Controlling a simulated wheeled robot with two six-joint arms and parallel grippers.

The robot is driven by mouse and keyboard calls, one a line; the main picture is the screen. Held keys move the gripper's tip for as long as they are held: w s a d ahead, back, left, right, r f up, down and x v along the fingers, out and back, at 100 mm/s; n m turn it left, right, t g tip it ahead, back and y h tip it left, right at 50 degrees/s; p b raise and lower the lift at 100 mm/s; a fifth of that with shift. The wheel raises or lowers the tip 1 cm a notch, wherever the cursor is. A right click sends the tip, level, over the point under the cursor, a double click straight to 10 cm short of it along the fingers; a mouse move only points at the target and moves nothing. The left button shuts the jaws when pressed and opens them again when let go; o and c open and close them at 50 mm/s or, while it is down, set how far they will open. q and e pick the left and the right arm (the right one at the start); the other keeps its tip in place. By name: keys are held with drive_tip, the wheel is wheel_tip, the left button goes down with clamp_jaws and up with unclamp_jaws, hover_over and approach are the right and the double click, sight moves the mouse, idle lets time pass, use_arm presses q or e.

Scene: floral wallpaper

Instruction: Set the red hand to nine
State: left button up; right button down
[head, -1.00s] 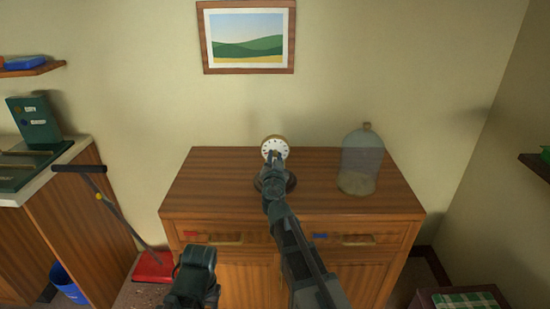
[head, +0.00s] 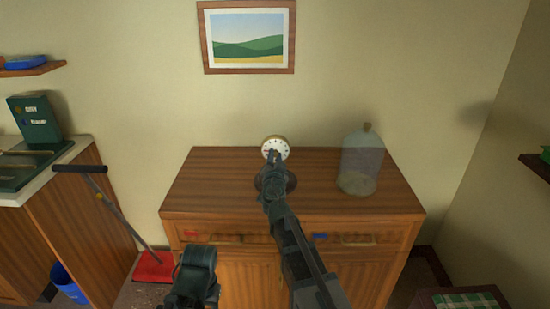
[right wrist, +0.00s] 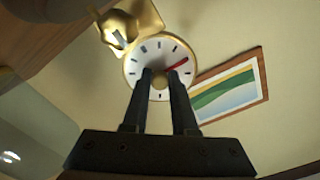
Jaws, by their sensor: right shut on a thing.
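A round white dial (head: 276,147) with a gold rim and black marks stands on the wooden cabinet. It also shows in the right wrist view (right wrist: 140,58), tilted, with its brass stand at the upper left. The red hand (right wrist: 177,65) points right and slightly up in that view, toward the framed picture's side. My right gripper (head: 273,157) is in front of the dial. In the right wrist view its fingers (right wrist: 162,76) are close on either side of a small gold knob (right wrist: 159,84) at the dial's middle. My left gripper's fingers do not show.
A glass dome (head: 362,160) stands on the cabinet top (head: 225,175) to the right of the dial. A framed picture (head: 247,37) hangs on the wall behind. A side counter stands at left, with a red dustpan (head: 153,268) beside it. The cabinet top's left part is clear.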

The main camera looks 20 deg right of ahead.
drive_tip(key=c, duration=0.7)
unclamp_jaws()
